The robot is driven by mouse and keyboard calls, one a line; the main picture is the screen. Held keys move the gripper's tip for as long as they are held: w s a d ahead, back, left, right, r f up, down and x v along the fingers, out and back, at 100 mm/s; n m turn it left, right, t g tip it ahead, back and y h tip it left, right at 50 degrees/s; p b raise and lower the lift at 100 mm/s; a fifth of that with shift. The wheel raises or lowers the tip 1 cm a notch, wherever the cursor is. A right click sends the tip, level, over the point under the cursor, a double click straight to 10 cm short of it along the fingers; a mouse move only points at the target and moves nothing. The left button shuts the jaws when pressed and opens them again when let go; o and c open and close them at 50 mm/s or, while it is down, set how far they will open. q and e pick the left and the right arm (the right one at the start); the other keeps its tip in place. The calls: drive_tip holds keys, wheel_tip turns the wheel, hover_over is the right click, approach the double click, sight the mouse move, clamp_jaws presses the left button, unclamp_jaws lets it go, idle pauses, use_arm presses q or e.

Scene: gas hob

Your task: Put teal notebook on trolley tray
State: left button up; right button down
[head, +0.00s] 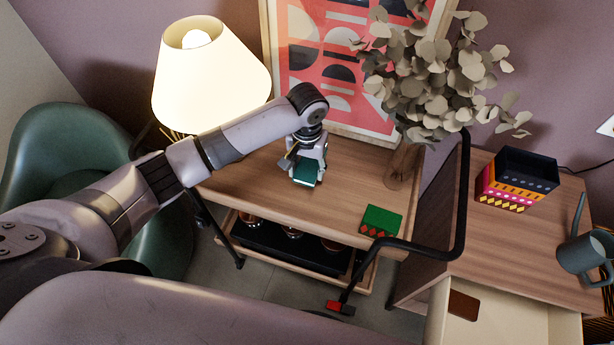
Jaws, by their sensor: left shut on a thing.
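The teal notebook (305,173) is between the fingers of my left gripper (308,168), which is shut on it and points down over the trolley. Only a small teal part shows; the fingers hide the rest. The trolley's wooden top tray (250,194) lies below, and I cannot tell whether the notebook touches it. My right gripper is not in view.
A green box with red diamonds (381,220) sits at the tray's front right. A vase with dry leaves (401,168) stands at the back right, and a lit lamp (210,80) at the back left. A black handle (463,200) rises at the right. The tray's middle is clear.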

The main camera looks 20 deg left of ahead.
sight(307, 171)
use_arm(q)
drive_tip(key=shift+f, duration=2.15)
drive_tip(key=o, duration=1.2)
drive_tip(key=shift+f, duration=0.15)
wheel_tip(307, 171, up, 12)
drive_tip(key=shift+r+p, duration=0.2)
drive_tip(key=shift+p, duration=0.1)
